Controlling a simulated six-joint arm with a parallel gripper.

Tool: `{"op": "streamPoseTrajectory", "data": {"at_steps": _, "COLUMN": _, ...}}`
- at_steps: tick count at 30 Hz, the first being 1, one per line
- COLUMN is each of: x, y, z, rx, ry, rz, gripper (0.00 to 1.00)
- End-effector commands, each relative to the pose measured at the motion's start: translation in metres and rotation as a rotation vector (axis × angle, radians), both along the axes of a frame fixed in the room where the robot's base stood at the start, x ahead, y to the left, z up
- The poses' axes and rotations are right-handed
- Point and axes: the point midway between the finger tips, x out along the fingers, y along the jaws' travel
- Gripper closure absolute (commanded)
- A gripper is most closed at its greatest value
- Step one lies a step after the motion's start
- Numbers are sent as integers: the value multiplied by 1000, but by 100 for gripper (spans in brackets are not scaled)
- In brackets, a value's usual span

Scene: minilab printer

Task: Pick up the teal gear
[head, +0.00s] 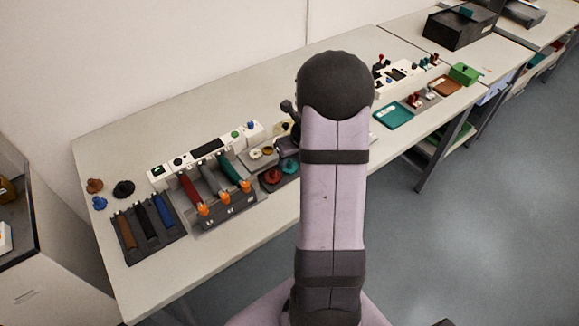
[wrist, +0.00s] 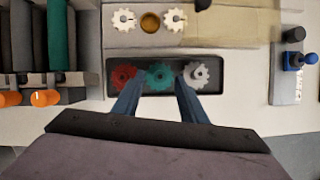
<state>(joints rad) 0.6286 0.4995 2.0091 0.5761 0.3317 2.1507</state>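The teal gear (wrist: 159,76) lies in the middle of a dark tray (wrist: 177,60) in the wrist view, between a red gear (wrist: 124,75) on its left and a light grey gear (wrist: 197,73) on its right. My gripper (wrist: 156,90) is open, its two blue fingers pointing toward the tray on either side of the teal gear. Nothing is between the fingertips except the view of the gear; I cannot tell their height above it. In the head view the teal gear (head: 289,166) shows just left of my arm, which hides the gripper's fingers and part of the tray.
Two white gears (wrist: 124,20) (wrist: 174,20) flank a brass-coloured round part (wrist: 150,22) behind the tray. A rack with orange-ended rollers (wrist: 44,97) stands at the left. A blue knob-like part (wrist: 292,59) stands at the right. Pale table surface is clear in front of the tray.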

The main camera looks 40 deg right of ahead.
Motion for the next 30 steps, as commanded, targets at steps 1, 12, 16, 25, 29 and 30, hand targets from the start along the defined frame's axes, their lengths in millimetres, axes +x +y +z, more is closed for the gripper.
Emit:
{"op": "streamPoseTrajectory", "data": {"at_steps": 1, "x": 2, "y": 0, "z": -8, "rx": 3, "ry": 2, "rz": 0, "gripper": 61}}
{"op": "streamPoseTrajectory", "data": {"at_steps": 12, "x": 8, "y": -1, "z": -18, "rx": -1, "ry": -1, "rz": 1, "gripper": 61}}
{"op": "streamPoseTrajectory", "data": {"at_steps": 16, "x": 8, "y": -1, "z": -18, "rx": -1, "ry": -1, "rz": 1, "gripper": 78}}
{"op": "streamPoseTrajectory", "data": {"at_steps": 25, "x": 7, "y": -1, "z": -18, "rx": 0, "ry": -1, "rz": 1, "gripper": 100}}
{"op": "streamPoseTrajectory", "data": {"at_steps": 29, "x": 8, "y": -1, "z": -16, "rx": -1, "ry": -1, "rz": 1, "gripper": 100}}
{"op": "streamPoseTrajectory", "data": {"at_steps": 30, "x": 8, "y": -1, "z": -14, "rx": -1, "ry": -2, "rz": 1, "gripper": 100}}
